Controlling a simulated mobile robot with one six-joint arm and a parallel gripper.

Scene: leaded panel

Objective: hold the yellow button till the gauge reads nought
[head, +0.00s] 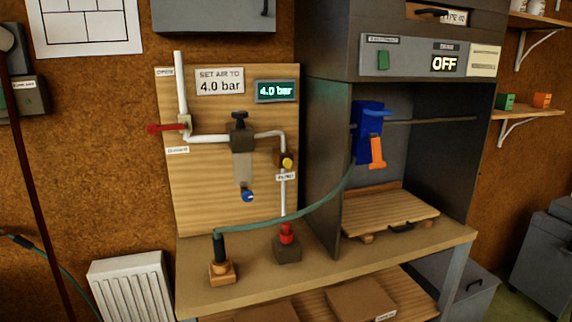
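The yellow button (287,163) sits on a small dark valve block on the right-hand pipe of the wooden panel, above a small label. The gauge (276,91) is a lit green display at the panel's upper right and reads 4.0 bar. The red lever (166,128) at the panel's left lies level, across the upright white pipe. My gripper is not in view, and nothing touches the button.
A sign reading "SET AIR TO 4.0 bar" (220,82) is beside the gauge. A green hose (300,210) runs from the bench (340,262) up to a blue and orange tool (370,135) in the grey cabinet. A display there reads OFF (444,64). A white radiator (130,287) stands at lower left.

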